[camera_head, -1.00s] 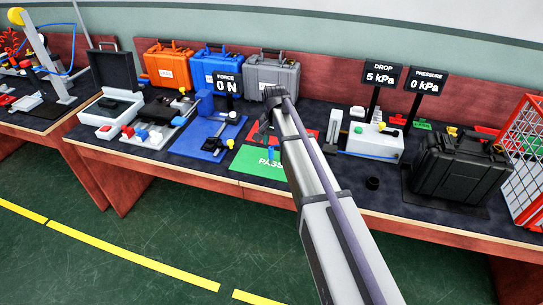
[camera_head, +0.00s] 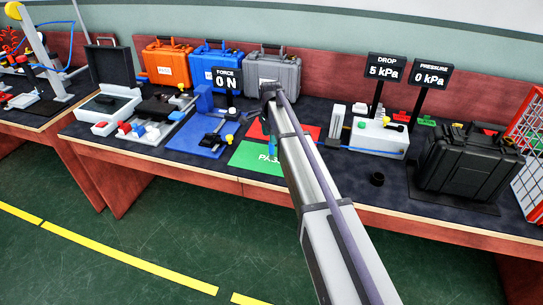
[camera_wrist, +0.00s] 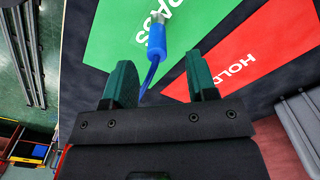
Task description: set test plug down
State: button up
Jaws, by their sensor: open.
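The blue test plug (camera_wrist: 156,42) with a silver tip is on the green PASS mat (camera_wrist: 112,33) in the wrist view. A thin blue tail runs from it toward my gripper. My gripper (camera_wrist: 159,62) is open, with its two teal fingers apart and the plug showing beyond and between them; neither finger touches it. I cannot make out the plug clearly there.
A red HOLD mat (camera_wrist: 258,60) lies beside the green one. A blue force fixture (camera_head: 200,138) stands to the left, and a white pressure tester (camera_head: 377,138) to the right. Blue and grey cases (camera_head: 272,72) line the back. A black case (camera_head: 466,162) sits at right.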

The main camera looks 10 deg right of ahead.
aim_at(271, 151)
jog(key=f+b, duration=0.4)
jog(key=f, duration=0.1)
jog(key=shift+s+d, duration=0.1)
jog(key=shift+s, duration=0.1)
jog(key=shift+r+p, duration=0.25)
jog(key=shift+p, duration=0.05)
grip_shut()
